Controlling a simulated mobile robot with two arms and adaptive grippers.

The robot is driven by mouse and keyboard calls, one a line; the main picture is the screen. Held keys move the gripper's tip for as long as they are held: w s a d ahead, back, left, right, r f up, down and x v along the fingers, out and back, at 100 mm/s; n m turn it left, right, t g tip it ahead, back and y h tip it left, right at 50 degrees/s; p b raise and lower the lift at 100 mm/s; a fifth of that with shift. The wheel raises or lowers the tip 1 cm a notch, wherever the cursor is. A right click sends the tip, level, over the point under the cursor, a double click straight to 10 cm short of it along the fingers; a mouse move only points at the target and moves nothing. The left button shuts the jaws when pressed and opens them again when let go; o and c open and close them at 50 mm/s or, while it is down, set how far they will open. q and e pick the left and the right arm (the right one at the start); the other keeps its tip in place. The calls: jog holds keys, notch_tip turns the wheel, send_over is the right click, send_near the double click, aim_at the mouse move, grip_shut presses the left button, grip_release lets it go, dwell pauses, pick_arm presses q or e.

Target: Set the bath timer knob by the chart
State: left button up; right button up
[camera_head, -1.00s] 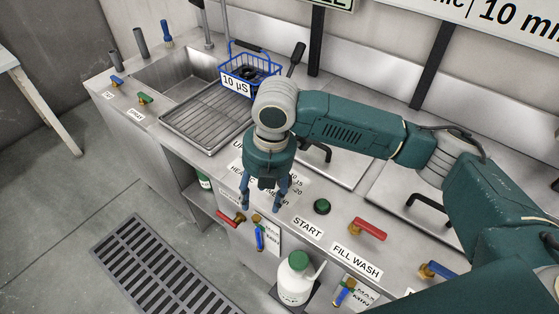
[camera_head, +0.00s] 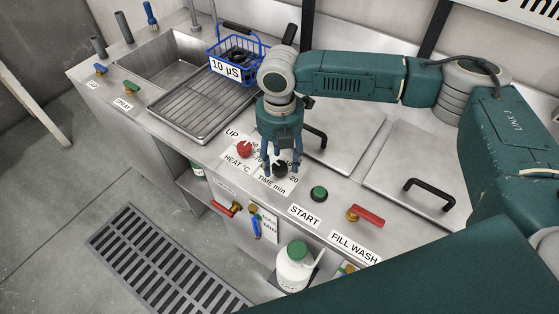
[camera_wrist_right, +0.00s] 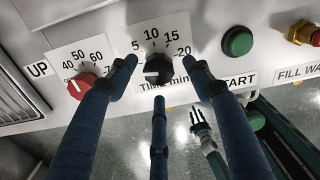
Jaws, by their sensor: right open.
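The black bath timer knob (camera_wrist_right: 158,70) sits on a "TIME min" dial (camera_wrist_right: 160,45) marked 5, 10, 15 and 20. Its exact pointing is too small to tell. In the head view the knob (camera_head: 281,170) is partly hidden by my right gripper (camera_head: 281,168). That gripper is open, pointing down over the knob. In the wrist view its fingers (camera_wrist_right: 163,72) are spread to the left, right and near side of the knob; contact cannot be told. A teal arm with a small gripper (camera_wrist_right: 200,122), apparently my left, shows low in the wrist view. The wall chart (camera_head: 530,8) is mostly cut off.
A red heat knob (camera_head: 244,149) stands left of the timer, and a green START button (camera_head: 319,194) to its right. A red-handled FILL WASH valve (camera_head: 366,215) is farther right.

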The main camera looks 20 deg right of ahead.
pick_arm(q)
jog(key=shift+w+r, duration=0.1)
jog(key=shift+w, duration=0.35)
pick_arm(e)
jog(key=shift+f, duration=0.75)
jog(key=c, duration=1.2)
jog(key=shift+o, duration=0.2)
pick_arm(q)
jog(key=shift+r, duration=0.15)
